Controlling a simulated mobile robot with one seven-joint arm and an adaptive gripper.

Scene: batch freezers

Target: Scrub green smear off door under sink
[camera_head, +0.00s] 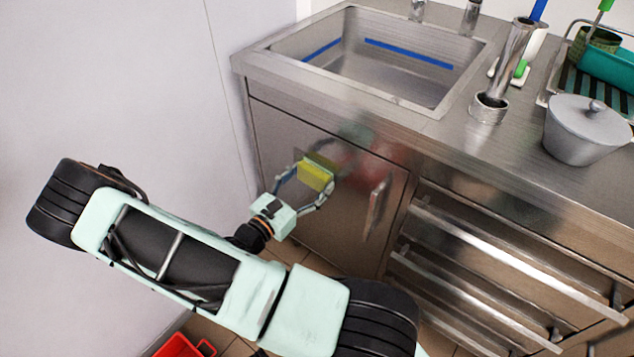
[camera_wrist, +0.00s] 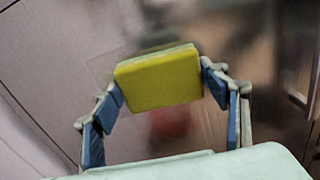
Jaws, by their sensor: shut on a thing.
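The steel door (camera_head: 345,228) under the sink (camera_head: 395,62) is shut, with a vertical handle (camera_head: 377,205) near its right edge. My gripper (camera_head: 316,174) is shut on a yellow sponge (camera_head: 318,168) in front of the door's upper middle. The wrist view shows the sponge (camera_wrist: 158,80) between both fingers, its yellow face toward me and a pale greenish layer on its far side. I cannot tell whether it touches the door. A faint greenish patch (camera_head: 357,134) shows above and right of the sponge; I cannot tell if it is smear or reflection.
A lidded pot (camera_head: 582,128) and a metal cylinder (camera_head: 490,107) stand on the counter. A white wall (camera_head: 120,90) closes the left side. A red crate (camera_head: 183,347) is on the floor.

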